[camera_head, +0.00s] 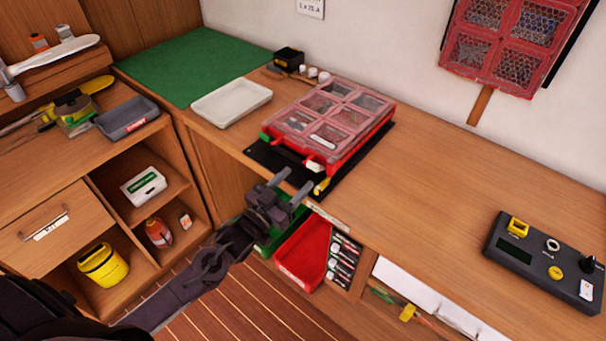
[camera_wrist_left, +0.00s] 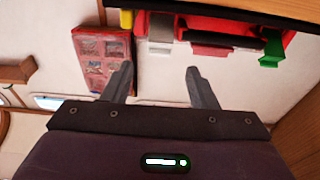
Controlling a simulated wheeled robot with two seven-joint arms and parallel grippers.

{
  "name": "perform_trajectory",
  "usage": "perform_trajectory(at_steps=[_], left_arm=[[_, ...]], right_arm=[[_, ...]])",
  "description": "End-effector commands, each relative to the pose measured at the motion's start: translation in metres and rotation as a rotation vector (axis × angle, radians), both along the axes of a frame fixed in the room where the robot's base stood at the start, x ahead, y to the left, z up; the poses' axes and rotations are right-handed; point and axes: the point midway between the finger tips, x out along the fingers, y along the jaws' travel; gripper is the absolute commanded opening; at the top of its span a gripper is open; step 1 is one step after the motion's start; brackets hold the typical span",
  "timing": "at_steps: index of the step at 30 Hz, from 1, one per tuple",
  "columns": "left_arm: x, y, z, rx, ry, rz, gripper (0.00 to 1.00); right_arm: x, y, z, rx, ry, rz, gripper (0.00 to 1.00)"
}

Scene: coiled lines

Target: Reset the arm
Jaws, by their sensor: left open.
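My left arm comes in from the lower left in the head view. My left gripper (camera_head: 294,183) is open and empty, in front of the workbench edge near the red organizer case (camera_head: 330,118). Its two dark fingers stand apart in the left wrist view (camera_wrist_left: 158,82). The case lies closed on a black mat (camera_head: 262,158) on the bench, with clear lid windows. My right gripper is not in view.
An open drawer with a red bin (camera_head: 303,252) sits below the gripper. A white tray (camera_head: 232,102) and green mat (camera_head: 190,62) are at the back left. A black control box (camera_head: 548,262) stands at right. The bench between case and box is clear.

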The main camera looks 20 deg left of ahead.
Motion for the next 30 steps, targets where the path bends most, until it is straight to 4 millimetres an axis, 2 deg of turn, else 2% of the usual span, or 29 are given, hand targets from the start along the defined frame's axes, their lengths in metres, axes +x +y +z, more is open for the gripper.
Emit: perform_trajectory(at_steps=[4, 20, 23, 25, 26, 29, 30], left_arm=[[-0.008, 0.002, -0.001, 0.000, 0.000, -0.001, 0.53], [-0.008, 0.003, -0.004, 0.002, 0.007, 0.003, 0.53], [-0.008, 0.010, -0.028, 0.017, 0.054, 0.027, 0.53], [-0.010, 0.019, -0.060, 0.042, 0.122, 0.059, 0.53], [-0.012, 0.023, -0.078, 0.055, 0.159, 0.075, 0.53], [-0.027, 0.040, -0.147, 0.105, 0.310, 0.133, 0.53], [-0.037, 0.046, -0.176, 0.128, 0.375, 0.153, 0.53]], right_arm=[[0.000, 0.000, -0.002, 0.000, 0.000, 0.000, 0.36], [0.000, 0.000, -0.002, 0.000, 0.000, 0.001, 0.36], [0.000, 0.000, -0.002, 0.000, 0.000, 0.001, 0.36], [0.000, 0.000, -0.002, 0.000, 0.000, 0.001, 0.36], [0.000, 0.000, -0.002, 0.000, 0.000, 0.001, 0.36], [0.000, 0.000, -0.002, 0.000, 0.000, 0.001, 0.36], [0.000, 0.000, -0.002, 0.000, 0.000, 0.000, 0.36]])
